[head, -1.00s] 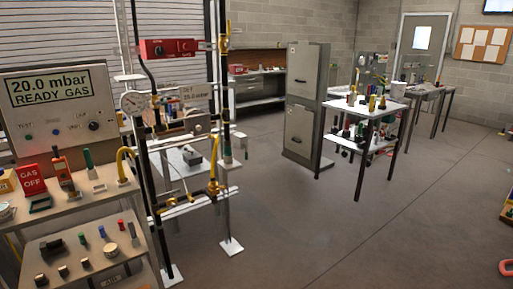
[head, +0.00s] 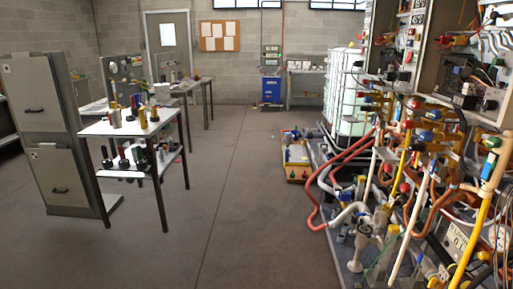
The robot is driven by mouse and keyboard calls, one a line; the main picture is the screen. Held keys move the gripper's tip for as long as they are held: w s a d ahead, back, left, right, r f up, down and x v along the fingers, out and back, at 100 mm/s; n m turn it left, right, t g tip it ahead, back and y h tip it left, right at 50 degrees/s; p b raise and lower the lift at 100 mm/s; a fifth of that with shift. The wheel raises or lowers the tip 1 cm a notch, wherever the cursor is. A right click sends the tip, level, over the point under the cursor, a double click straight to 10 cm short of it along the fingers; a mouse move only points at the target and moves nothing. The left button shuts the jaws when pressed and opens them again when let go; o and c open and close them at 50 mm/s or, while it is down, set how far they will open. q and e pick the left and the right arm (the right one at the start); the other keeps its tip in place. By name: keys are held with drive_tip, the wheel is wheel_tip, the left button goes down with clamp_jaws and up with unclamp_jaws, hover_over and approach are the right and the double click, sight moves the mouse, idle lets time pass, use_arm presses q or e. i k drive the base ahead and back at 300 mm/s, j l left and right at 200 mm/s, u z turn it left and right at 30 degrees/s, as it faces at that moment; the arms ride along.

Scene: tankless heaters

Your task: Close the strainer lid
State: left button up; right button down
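I cannot clearly make out the strainer or its lid in the head view. A pale grey pipe fitting (head: 364,232) stands low at the front of the piping rig on the right. I cannot tell whether it is the strainer. White pipework (head: 335,190) runs behind it. Neither of my grippers is in view.
The heater and pipe rig (head: 440,150) fills the right side, with a red hose (head: 318,212) bulging onto the floor. A white caged tank (head: 343,85) stands behind. A small table (head: 132,128) and a grey cabinet (head: 50,120) stand left. The middle floor (head: 240,190) is clear.

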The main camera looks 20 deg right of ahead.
sight(384, 219)
drive_tip(key=i+l+z, duration=0.1)
drive_tip(key=i+z, duration=0.2)
drive_tip(key=i, duration=0.65)
drive_tip(key=i+j+z, duration=0.1)
drive_tip(key=i+z, duration=0.25)
drive_tip(key=i, duration=0.6)
